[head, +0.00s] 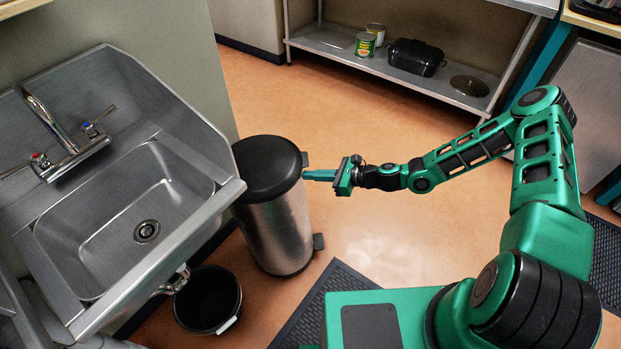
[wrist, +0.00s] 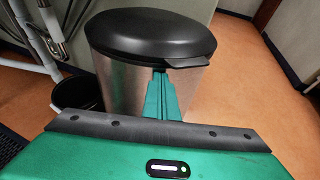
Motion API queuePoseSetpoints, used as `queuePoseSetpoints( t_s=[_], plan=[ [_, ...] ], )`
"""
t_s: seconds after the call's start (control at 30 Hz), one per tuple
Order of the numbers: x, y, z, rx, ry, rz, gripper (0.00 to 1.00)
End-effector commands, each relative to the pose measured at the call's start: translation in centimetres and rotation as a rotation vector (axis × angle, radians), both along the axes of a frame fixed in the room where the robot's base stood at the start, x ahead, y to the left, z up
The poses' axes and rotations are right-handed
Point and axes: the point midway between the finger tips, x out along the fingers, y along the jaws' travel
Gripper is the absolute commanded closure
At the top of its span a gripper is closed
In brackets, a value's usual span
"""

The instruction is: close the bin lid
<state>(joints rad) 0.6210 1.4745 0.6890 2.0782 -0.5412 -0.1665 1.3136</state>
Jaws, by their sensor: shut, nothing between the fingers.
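A steel pedal bin (head: 275,226) with a black lid (head: 268,166) stands on the floor right of the sink. The lid lies down on the body in the head view. In the wrist view the lid (wrist: 150,32) also sits on the steel body (wrist: 125,85), with its front lip (wrist: 186,62) jutting out. My gripper (head: 306,175) is shut and empty, with its fingertips at the bin's right side just below the lid. In the wrist view my green fingers (wrist: 160,78) point at the body under the lip. I cannot tell whether they touch it.
A steel sink (head: 120,215) is close on the bin's left. A small black bucket (head: 208,300) stands in front of the bin. A black mat (head: 300,322) lies near my base. A low shelf (head: 385,66) with cans is at the back. Floor right of the bin is clear.

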Motion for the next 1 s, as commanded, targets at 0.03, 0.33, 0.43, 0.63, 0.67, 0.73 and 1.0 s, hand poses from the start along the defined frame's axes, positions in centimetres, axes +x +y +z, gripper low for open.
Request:
queuePoseSetpoints(
  t_s=[0.03,0.33,0.43,0.63,0.67,0.73,1.0],
  plan=[
    [0.0,0.2,0.7,-0.001,0.000,0.004,1.00],
    [0.0,0.2,1.5,-0.017,0.008,0.001,1.00],
    [0.0,0.2,1.4,-0.017,0.008,0.001,1.00],
    [0.0,0.1,1.5,-0.017,0.007,0.001,1.00],
    [-0.1,0.1,1.5,-0.017,0.007,0.002,1.00],
    [-0.1,0.0,1.6,-0.017,0.007,0.003,1.00],
    [-0.6,-2.0,2.6,-0.018,0.007,0.010,1.00]
  ],
)
